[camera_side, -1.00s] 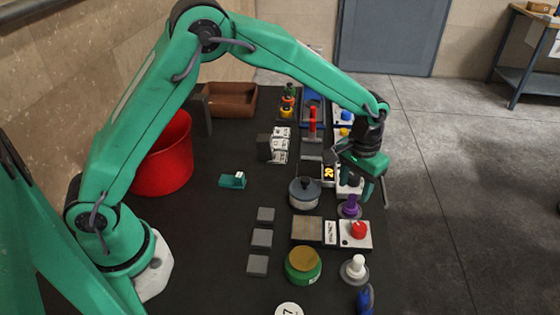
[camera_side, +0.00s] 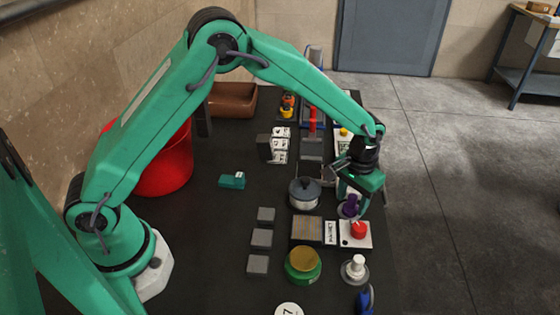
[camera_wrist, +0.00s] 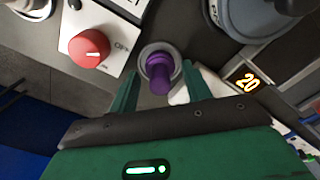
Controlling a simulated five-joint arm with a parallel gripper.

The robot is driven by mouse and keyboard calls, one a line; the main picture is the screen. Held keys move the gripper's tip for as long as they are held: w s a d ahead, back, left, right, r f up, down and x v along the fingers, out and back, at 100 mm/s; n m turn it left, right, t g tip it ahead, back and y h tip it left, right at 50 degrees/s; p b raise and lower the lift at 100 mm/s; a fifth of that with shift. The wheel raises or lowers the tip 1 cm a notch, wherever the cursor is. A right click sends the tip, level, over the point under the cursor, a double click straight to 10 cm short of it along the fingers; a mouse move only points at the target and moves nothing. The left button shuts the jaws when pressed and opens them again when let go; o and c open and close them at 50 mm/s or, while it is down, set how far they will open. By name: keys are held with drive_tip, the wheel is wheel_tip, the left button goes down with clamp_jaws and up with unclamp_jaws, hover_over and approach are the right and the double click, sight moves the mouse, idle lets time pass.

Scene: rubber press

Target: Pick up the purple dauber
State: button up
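The purple dauber (camera_side: 350,206) stands upright on a round grey base near the right edge of the black table, just behind the red knob box. It also shows in the wrist view (camera_wrist: 160,72), near the middle between my fingers. My gripper (camera_side: 352,204) is right above and around it, with one green finger on each side. In the wrist view my gripper (camera_wrist: 160,90) is open, with a gap between the fingers and the dauber. Part of the dauber is hidden by my gripper in the side view.
A white box with a red knob (camera_side: 358,230) stands in front of the dauber. A grey lidded pot (camera_side: 305,193) is to its left. A white dauber (camera_side: 356,268) and a green-and-yellow round tin (camera_side: 303,264) are nearer.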

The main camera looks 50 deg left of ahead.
sight(354, 196)
clamp_jaws()
idle(0.3)
drive_tip(key=shift+r, duration=0.35)
wheel_tip(354, 196, up, 3)
drive_tip(key=shift+r, duration=0.15)
drive_tip(key=s+d+r, duration=0.7)
drive_tip(key=s, duration=0.2)
drive_tip(key=shift+d, duration=0.15)
